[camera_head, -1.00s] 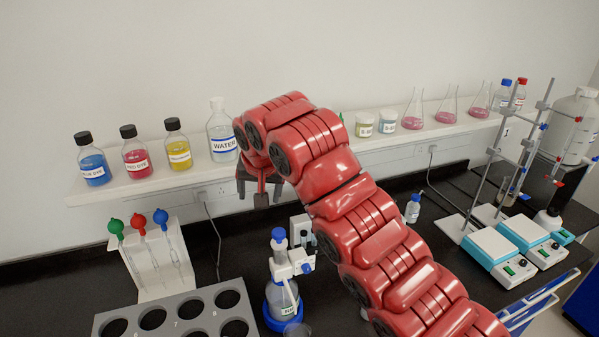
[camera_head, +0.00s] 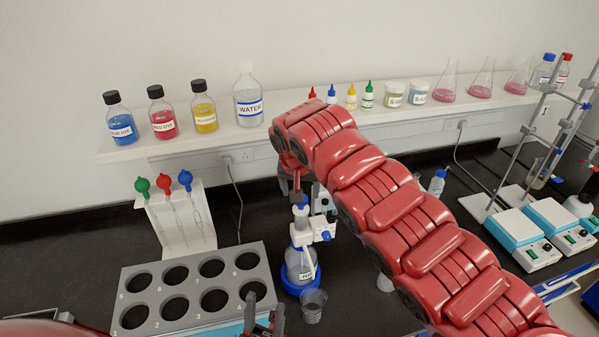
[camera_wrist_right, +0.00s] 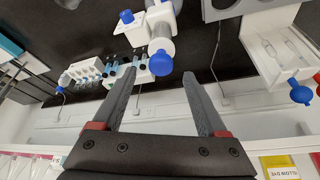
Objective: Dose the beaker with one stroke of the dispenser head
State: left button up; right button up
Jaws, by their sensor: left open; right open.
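The dispenser bottle (camera_head: 301,264), with a blue collar and a blue-topped head (camera_head: 300,205), stands on the black bench. A small clear beaker (camera_head: 312,306) stands at its front, below the nozzle side. My right gripper (camera_head: 296,187) is open just above the head, partly hidden by my red arm. In the right wrist view the blue head top (camera_wrist_right: 160,63) shows between the open fingers (camera_wrist_right: 158,75); I cannot tell whether they touch it. My left gripper (camera_head: 263,318) is open and empty at the bottom edge, left of the beaker and over the rack's front right corner.
A grey rack (camera_head: 190,290) with numbered holes lies left of the dispenser. A white stand with coloured pipette bulbs (camera_head: 180,220) is behind it. A wall shelf (camera_head: 210,140) holds bottles and flasks. Hotplates (camera_head: 545,240) and stands are at right.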

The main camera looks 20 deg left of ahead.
jog(key=p+x, duration=0.1)
jog(key=x, duration=0.2)
jog(key=shift+w+a+f, duration=0.1)
jog(key=shift+w+f, duration=0.05)
jog(key=shift+w+f+p, duration=0.2)
jog(key=shift+f+p, duration=0.1)
jog(key=shift+f, duration=0.35)
grip_shut()
